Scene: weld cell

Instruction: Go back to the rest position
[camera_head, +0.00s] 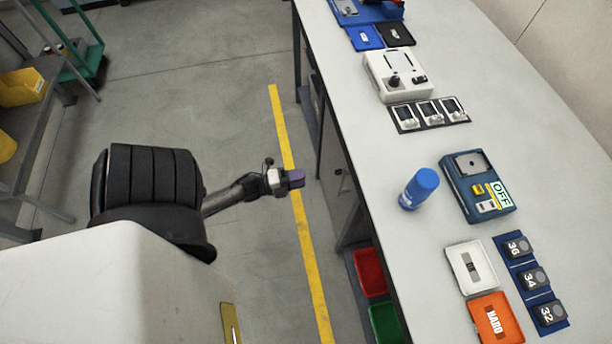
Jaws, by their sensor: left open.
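My left gripper (296,178) is at the centre of the head view, over the floor and the yellow line, to the left of the long workbench (385,170). Its small purple-grey tip points right towards the bench. It is open, and I see nothing held in it. It is apart from the bench and everything on it. My right gripper is not in view.
On the bench stand a blue cylinder (419,188), a dark blue box marked OFF (460,199), a white device (397,76), a white tray (471,268) and an orange tray (496,318). Red (370,272) and green (386,322) bins sit below.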

